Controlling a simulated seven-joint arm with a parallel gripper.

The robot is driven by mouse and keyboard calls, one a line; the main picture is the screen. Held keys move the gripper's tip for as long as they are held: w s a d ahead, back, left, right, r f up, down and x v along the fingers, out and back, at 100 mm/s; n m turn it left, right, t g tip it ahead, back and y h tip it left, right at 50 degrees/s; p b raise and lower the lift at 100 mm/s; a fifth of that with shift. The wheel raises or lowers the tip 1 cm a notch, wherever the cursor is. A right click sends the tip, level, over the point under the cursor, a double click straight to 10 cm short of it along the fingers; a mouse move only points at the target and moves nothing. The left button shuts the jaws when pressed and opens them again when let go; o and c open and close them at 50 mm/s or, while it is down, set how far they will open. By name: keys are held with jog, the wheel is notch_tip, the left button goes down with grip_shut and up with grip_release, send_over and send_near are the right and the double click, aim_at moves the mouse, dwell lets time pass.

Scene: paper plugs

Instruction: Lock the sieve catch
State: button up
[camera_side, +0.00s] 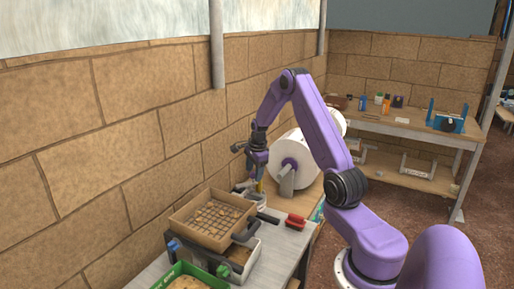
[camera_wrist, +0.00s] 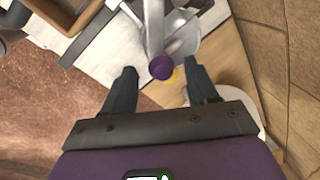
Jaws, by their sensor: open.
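The sieve (camera_side: 213,217) is a brown wooden frame with a mesh and small lumps on it, set on a dark stand at the bench's front left. I cannot make out its catch for certain. My gripper (camera_side: 258,178) points down behind the sieve, over a small grey metal device (camera_side: 250,199). In the wrist view my gripper (camera_wrist: 162,72) is open. A purple knob (camera_wrist: 162,67) on a grey metal lever (camera_wrist: 154,25) shows between the fingertips, apart from both fingers in the picture. Whether it lies at fingertip depth is unclear.
A large white roll (camera_side: 293,160) stands right of my gripper. A red item (camera_side: 296,221) lies on the bench near its edge. A green crate (camera_side: 160,281) is at the front. The block wall (camera_side: 130,135) runs close along the left.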

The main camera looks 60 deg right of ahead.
notch_tip(320, 180, up, 14)
jog(key=s+a, duration=0.1)
jog(key=s, duration=0.1)
jog(key=shift+s+a, duration=0.15)
jog(key=shift+s, duration=0.05)
jog(key=c, duration=0.7)
jog(key=shift+w+f+n, duration=0.1)
jog(key=shift+w+n, duration=0.05)
jog(key=shift+n, duration=0.25)
grip_shut()
jog(key=w+d+f+n+h, duration=0.25)
jog(key=w+d+n, duration=0.2)
jog(key=n, duration=0.85)
notch_tip(320, 180, down, 11)
jog(key=a, duration=0.1)
jog(key=shift+s+a+t, duration=0.15)
jog(key=shift+a+t, duration=0.05)
jog(key=shift+t, duration=0.1)
